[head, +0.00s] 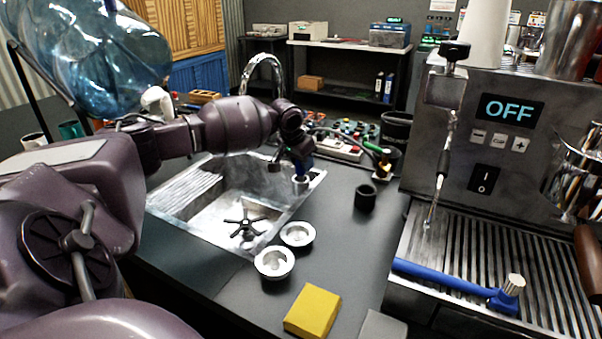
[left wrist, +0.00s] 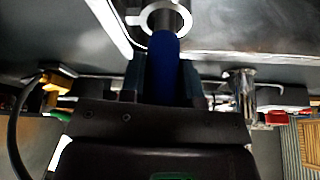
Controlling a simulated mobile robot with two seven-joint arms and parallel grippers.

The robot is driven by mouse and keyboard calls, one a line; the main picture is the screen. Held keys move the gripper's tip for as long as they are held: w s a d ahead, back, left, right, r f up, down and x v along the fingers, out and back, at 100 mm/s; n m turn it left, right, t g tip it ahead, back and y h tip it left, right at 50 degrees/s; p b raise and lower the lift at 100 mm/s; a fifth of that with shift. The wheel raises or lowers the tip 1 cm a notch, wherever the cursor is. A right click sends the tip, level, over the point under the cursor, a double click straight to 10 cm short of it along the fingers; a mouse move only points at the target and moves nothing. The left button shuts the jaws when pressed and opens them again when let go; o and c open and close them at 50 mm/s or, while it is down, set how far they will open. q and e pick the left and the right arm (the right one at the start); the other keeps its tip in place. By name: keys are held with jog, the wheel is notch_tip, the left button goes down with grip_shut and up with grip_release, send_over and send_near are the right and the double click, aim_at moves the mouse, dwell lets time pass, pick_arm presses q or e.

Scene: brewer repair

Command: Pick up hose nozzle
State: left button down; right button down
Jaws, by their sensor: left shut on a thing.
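My left gripper (left wrist: 166,84) is shut on the blue grip, one finger on each side. The dark shaft lines up with a pale ring holder (left wrist: 148,20); I cannot tell whether it still sits inside the ring. In the head view my left gripper (head: 300,160) points down over the far right rim of the sink, just above a small metal ring or cup (head: 301,185). There the nozzle is mostly hidden by the gripper. My right gripper is out of view.
The metal sink (head: 190,207) lies under my left arm, with a curved faucet (head: 262,64) behind. A black cup (head: 365,198), two metal baskets (head: 297,234) (head: 273,263) and a yellow sponge (head: 312,311) stand on the counter. The coffee machine (head: 500,150) fills the right.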

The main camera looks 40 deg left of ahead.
pick_arm(q)
jog(key=shift+r, duration=0.15)
